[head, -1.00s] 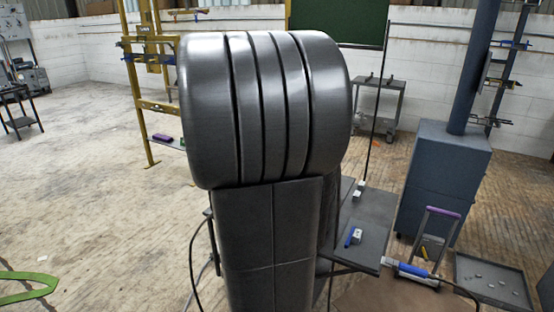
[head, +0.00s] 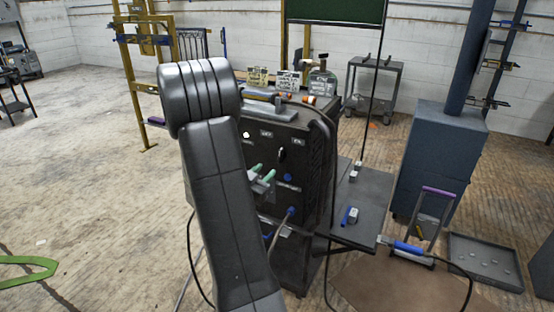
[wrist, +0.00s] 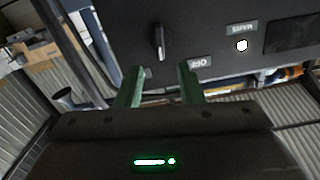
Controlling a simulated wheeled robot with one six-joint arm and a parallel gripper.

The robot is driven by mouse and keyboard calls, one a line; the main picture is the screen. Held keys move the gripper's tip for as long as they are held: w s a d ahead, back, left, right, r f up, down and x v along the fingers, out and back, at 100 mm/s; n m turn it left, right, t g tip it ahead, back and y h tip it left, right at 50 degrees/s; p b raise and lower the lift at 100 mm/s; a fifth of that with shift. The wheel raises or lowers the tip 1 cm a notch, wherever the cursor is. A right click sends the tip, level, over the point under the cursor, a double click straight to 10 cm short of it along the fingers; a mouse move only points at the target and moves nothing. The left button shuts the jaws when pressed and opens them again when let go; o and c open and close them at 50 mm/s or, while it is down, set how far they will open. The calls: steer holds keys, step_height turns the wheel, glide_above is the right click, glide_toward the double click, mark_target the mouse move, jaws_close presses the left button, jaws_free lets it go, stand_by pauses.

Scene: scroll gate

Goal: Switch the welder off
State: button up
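The welder (head: 308,165) is a dark cabinet with a labelled front panel, partly hidden by my arm in the head view. A dark rotary knob (head: 282,154) is on that panel. In the wrist view the panel is upside down, and the knob (wrist: 160,42) stands upright in the picture, with an OFF label (wrist: 200,62) nearby. A bright white lamp (wrist: 242,45) sits by a MAINS label (wrist: 238,28). My gripper (head: 263,174) has green fingers in front of the panel. In the wrist view my gripper (wrist: 158,84) is open and empty, its fingertips apart from the knob.
A side shelf (head: 362,205) with small blocks juts out right of the welder. A torch with a blue handle (head: 408,248) and a cable lie at the right. A blue-grey cabinet (head: 437,160) and a tray (head: 485,262) stand farther right. The floor at left is mostly clear.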

mark_target(279, 157)
steer(key=x, duration=0.9)
steer(key=shift+w, duration=0.1)
jaws_close()
